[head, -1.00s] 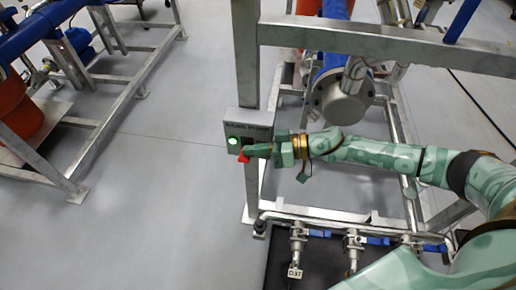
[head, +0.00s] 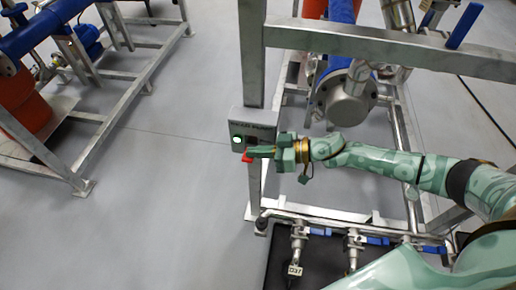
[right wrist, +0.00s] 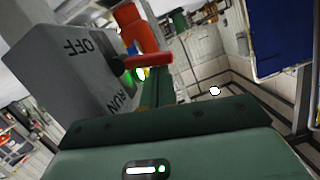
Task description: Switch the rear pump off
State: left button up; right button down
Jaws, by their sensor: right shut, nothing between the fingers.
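A grey switch box (head: 242,117) is fixed to an upright post in the head view. Its lettering there is too small to read. A round lamp (head: 237,140) on its face glows white with a green rim. A red switch handle (head: 247,158) shows low on the box, partly hidden by my right gripper (head: 254,152), which is shut and empty at the handle. In the right wrist view the box (right wrist: 65,75) carries the words OFF and RUN, and the red handle (right wrist: 143,40) stands beside the fingers (right wrist: 157,85). I cannot tell if they touch. My left gripper is out of view.
A steel frame rail (head: 390,45) runs right from the post, above my right forearm. A blue motor or pump with a steel end (head: 346,97) sits behind it. Valves (head: 298,243) hang at the lower frame. Another skid (head: 95,130) stands left; the floor between is clear.

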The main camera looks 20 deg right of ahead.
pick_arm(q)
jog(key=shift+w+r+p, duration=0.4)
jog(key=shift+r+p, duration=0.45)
pick_arm(e)
jog(key=n, duration=0.1)
jog(key=f+n+t, duration=0.1)
jog(key=s+f+n, duration=0.1)
jog(key=shift+a+n+h, duration=0.3)
jog(key=shift+n+h, duration=0.1)
